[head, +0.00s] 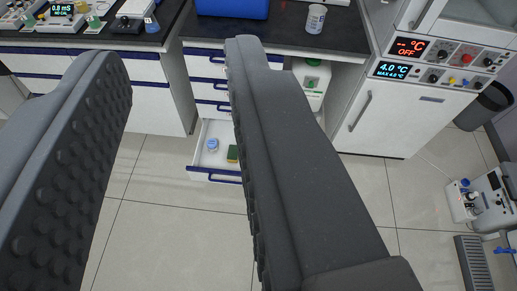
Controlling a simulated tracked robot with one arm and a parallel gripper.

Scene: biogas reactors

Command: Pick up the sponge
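A small sponge (232,153), dark green and yellow, lies in the open drawer (218,175) of the white cabinet. It is partly hidden behind the right finger of my gripper. My gripper (165,75) is open and empty, its two dark padded fingers spread wide in the foreground. The fingers are well above and in front of the drawer, apart from the sponge.
A small blue and white round item (212,145) lies in the drawer left of the sponge. A white fridge unit (385,120) stands right. The tiled floor (165,220) is clear in front.

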